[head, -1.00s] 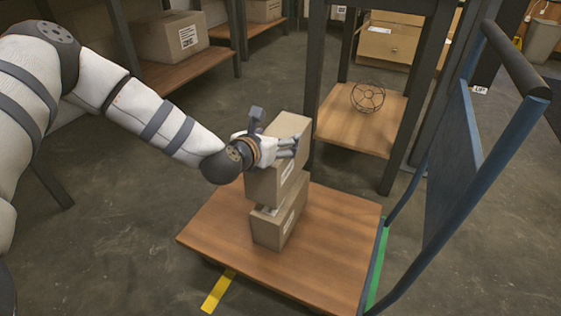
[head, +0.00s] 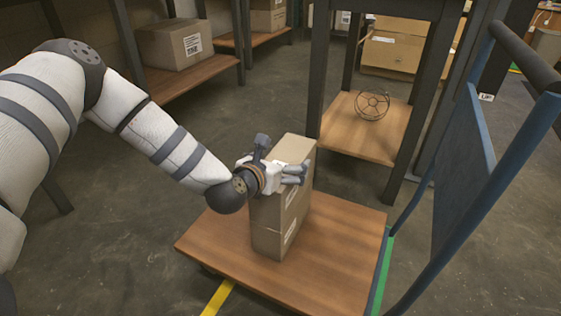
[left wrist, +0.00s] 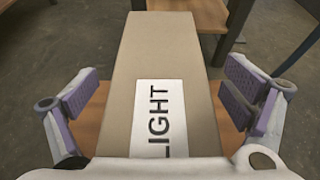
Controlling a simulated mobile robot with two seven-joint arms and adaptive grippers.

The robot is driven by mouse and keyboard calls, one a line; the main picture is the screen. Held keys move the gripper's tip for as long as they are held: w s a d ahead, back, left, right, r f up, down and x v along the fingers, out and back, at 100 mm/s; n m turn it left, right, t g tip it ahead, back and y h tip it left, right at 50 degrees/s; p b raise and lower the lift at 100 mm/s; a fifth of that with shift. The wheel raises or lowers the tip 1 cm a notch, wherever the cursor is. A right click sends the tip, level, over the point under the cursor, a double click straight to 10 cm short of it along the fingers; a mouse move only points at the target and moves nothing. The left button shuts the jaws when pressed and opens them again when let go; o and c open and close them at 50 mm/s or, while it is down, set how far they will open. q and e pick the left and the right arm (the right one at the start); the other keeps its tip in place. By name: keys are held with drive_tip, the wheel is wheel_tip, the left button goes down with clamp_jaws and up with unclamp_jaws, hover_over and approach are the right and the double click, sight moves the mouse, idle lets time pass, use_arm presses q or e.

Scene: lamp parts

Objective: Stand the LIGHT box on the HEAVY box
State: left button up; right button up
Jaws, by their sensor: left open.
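The LIGHT box (head: 291,148) is a tan carton standing upright on top of the lower carton, the HEAVY box (head: 267,243), on the wooden cart deck. The two faces line up closely, with a seam between them. The lower box's wording cannot be read. My left gripper (head: 279,160) is open at the top of the upper box, hiding part of it. In the left wrist view, the LIGHT box (left wrist: 163,50) shows its label between the spread purple-padded fingers of my left gripper (left wrist: 163,85), with a gap on both sides. My right gripper is out of view.
The cart deck (head: 338,235) has free room around the stack. A blue cart handle (head: 470,170) rises at the right. A wooden shelf with a wire cage (head: 372,105) stands behind. Other cartons (head: 175,43) sit on shelves at the back left.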

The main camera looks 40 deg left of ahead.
use_arm(q)
drive_tip(key=shift+s+r, duration=0.1)
drive_tip(key=shift+r, duration=0.2)
drive_tip(key=p+v, duration=0.4)
drive_tip(key=v, duration=0.7)
drive_tip(key=shift+s, duration=0.35)
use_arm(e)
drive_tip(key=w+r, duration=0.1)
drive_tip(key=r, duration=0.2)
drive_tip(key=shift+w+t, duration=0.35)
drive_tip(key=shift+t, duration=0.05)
use_arm(q)
drive_tip(key=shift+d, duration=0.1)
